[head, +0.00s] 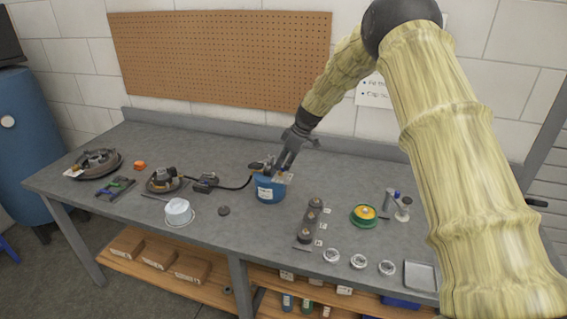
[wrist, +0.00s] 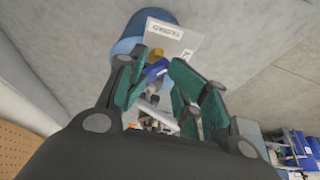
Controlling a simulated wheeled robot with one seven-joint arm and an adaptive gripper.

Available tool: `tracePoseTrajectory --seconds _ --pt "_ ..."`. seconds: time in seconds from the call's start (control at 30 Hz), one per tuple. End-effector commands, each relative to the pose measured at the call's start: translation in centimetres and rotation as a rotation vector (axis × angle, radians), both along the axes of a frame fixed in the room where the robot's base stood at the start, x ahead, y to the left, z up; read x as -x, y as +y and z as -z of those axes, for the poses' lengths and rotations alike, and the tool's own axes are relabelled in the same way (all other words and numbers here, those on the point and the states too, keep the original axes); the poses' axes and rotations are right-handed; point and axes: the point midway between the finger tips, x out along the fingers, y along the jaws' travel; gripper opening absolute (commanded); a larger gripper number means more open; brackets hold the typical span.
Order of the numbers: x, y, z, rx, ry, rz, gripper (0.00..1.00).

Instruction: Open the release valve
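A blue canister (head: 270,191) with a pale label stands on the workbench, a little left of centre in the head view. Its blue side also shows in the wrist view (wrist: 128,42), beside a white printed tag (wrist: 176,38). A brass fitting (wrist: 156,56) and a small blue lever-like part (wrist: 155,71), perhaps the release valve, show between my fingers. My gripper (head: 280,168) is at the canister's top, pointing down. In the wrist view its green-padded fingers (wrist: 159,62) stand apart on either side of the blue part. I cannot tell whether they touch it.
A black hose runs left from the canister to a small device (head: 205,182). The bench behind the canister is mostly clear.

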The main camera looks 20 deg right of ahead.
Motion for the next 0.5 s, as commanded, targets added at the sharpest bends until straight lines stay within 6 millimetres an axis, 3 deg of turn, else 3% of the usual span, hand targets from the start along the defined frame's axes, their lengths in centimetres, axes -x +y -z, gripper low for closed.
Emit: tracePoseTrajectory --seconds 0.5 --pt "0.8 -0.4 -2.9 -0.001 -0.004 0.001 0.35"
